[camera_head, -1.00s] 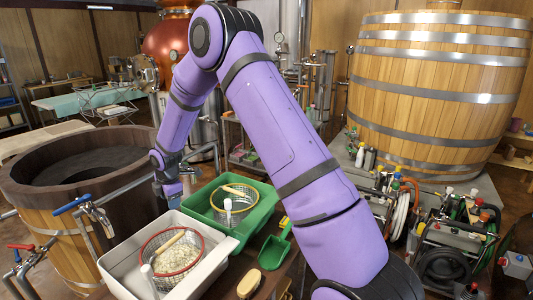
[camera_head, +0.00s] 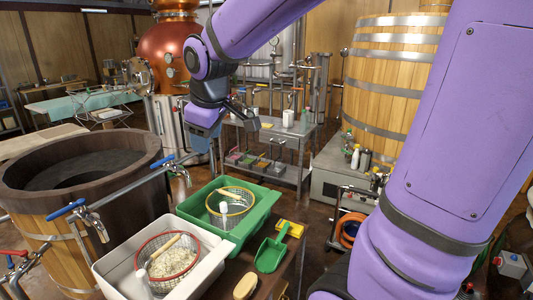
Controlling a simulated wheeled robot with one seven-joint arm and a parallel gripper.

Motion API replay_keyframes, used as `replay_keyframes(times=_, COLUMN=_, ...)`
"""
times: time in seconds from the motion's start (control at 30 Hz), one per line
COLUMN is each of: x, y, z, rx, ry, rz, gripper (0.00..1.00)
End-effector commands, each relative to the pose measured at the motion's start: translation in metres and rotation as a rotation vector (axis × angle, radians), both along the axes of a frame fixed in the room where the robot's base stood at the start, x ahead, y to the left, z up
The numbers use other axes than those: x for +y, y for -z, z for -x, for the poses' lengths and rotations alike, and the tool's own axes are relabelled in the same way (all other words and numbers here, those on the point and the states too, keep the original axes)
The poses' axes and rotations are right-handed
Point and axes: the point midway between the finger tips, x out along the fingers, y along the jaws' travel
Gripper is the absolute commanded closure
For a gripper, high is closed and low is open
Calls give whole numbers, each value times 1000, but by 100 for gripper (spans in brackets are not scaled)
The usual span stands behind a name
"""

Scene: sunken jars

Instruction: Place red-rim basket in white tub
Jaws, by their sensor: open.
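The red-rim basket (camera_head: 182,264) is a round wire basket holding pale flaky material. It sits inside the white tub (camera_head: 214,279) at the lower left, and a light wooden handle lies across its top. A white upright piece (camera_head: 142,284) stands at its front left. My gripper (camera_head: 245,118) is in the air above and beyond the tubs, well clear of the basket. It is open, and I see nothing held in it; its fingers are small and dark in this view.
A green tub (camera_head: 259,205) just behind the white tub holds a yellow-rim basket (camera_head: 246,208). A green scoop (camera_head: 270,254), a yellow item (camera_head: 290,228) and a brush (camera_head: 245,286) lie to the right. A wooden vat (camera_head: 40,230) with pipes and taps stands close on the left.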

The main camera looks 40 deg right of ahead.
Motion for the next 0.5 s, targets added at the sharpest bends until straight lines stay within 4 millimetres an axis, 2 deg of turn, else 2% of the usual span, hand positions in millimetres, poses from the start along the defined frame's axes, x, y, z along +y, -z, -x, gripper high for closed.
replay_keyframes(times=0.03, x=-1, y=-8, z=19, rx=-17, ry=45, rz=-20, gripper=52)
replay_keyframes(times=0.3, x=-6, y=-24, z=108, rx=-68, ry=300, rz=-155, gripper=52)
replay_keyframes(times=0.5, x=-7, y=-22, z=159, rx=-94, ry=448, rz=-248, gripper=52)
